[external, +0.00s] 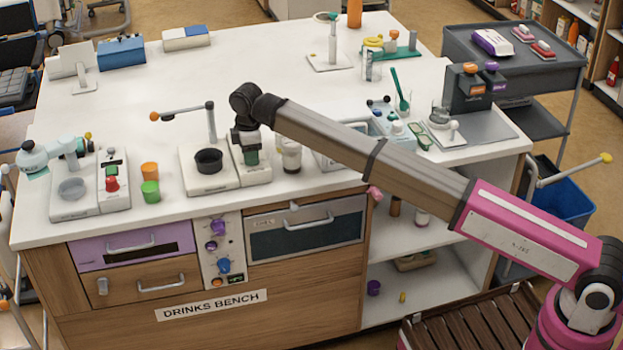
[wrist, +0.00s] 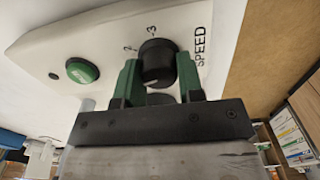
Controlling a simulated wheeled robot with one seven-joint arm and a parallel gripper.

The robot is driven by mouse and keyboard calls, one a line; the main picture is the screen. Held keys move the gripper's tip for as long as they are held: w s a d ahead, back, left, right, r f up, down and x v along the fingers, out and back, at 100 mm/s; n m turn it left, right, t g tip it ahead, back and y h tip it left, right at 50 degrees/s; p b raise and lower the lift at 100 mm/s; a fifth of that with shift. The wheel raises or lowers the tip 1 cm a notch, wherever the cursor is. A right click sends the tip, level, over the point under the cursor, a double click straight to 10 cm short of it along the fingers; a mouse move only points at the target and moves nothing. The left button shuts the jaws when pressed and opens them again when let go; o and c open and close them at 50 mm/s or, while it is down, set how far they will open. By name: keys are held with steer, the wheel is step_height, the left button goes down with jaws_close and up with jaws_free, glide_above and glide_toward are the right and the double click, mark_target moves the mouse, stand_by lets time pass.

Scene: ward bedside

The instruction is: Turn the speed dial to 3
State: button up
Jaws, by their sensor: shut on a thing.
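The black speed dial (wrist: 157,62) is on a white panel (wrist: 95,45) with the word SPEED and the numbers 2 and 3 beside the dial. My gripper (wrist: 159,80) has its green fingers on either side of the dial and is shut on it. A short mark by the 3 lies close to the dial's upper edge; I cannot tell exactly where the dial points. The dial is hidden there.
A green button (wrist: 82,71) sits left of the dial on the same panel. Orange and green cups (external: 150,190) stand to the left, and a jar (external: 291,155) stands close on the right.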

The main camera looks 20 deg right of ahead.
steer(key=m, duration=0.4)
steer(key=shift+w+m, duration=0.1)
steer(key=shift+m, duration=0.2)
steer(key=m, duration=1)
steer(key=shift+w+d+m, duration=0.1)
steer(key=shift+d+m, duration=0.05)
steer(key=shift+m, duration=0.25)
steer(key=shift+d+m, duration=0.1)
steer(key=shift+m, duration=2.4)
steer(key=o, duration=0.9)
steer(key=shift+r, duration=0.1)
step_height(320, 180, up, 11)
steer(key=shift+f, duration=0.2)
